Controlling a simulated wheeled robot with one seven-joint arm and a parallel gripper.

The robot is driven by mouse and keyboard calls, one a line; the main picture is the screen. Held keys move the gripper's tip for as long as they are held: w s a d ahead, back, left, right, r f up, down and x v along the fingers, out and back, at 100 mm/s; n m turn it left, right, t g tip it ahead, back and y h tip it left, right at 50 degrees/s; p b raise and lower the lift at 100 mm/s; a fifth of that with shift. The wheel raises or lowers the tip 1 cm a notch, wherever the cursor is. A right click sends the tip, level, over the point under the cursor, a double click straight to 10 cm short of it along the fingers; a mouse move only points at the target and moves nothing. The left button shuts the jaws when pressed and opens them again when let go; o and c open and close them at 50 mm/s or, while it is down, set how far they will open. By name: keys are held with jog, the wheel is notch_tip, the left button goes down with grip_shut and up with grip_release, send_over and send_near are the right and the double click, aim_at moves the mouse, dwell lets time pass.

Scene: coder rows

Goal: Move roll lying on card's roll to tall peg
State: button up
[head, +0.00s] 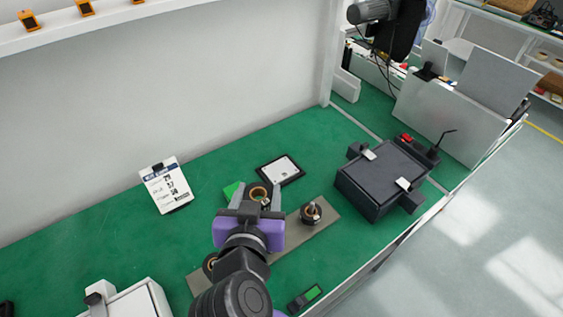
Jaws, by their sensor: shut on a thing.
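My gripper (263,194) is over the far edge of a grey-brown strip (331,225), shut on a small dark roll with a tan core (258,191). The roll's core faces up between the fingertips; its lower part is hidden. To its right, a dark round piece with a pale upright top (312,212) stands on the strip; it looks like a peg with a roll around it. Another dark round piece with a tan centre (209,263) sits at the strip's left part, partly behind my arm. Peg heights are hard to tell. A green card (231,190) shows just left of the gripper.
A black-framed white panel (281,170) lies behind the strip. A printed sign (166,186) leans at the back left. A dark machine (382,180) stands right, a white one (128,302) front left.

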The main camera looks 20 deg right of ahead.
jog(key=shift+s+d+f+m+g+h, duration=0.15)
jog(key=shift+d+f+m+g+h, duration=0.15)
jog(key=shift+d+f+m+h, duration=0.4)
jog(key=shift+a+f+b, duration=0.15)
jog(key=shift+f+b, duration=0.7)
jog(key=shift+f, duration=0.25)
jog(key=shift+a+f+b, duration=0.1)
jog(key=shift+f+b, duration=0.75)
jog(key=shift+f, duration=0.2)
jog(key=shift+f+b, duration=3.2)
jog(key=shift+f, duration=0.55)
dwell(1.4)
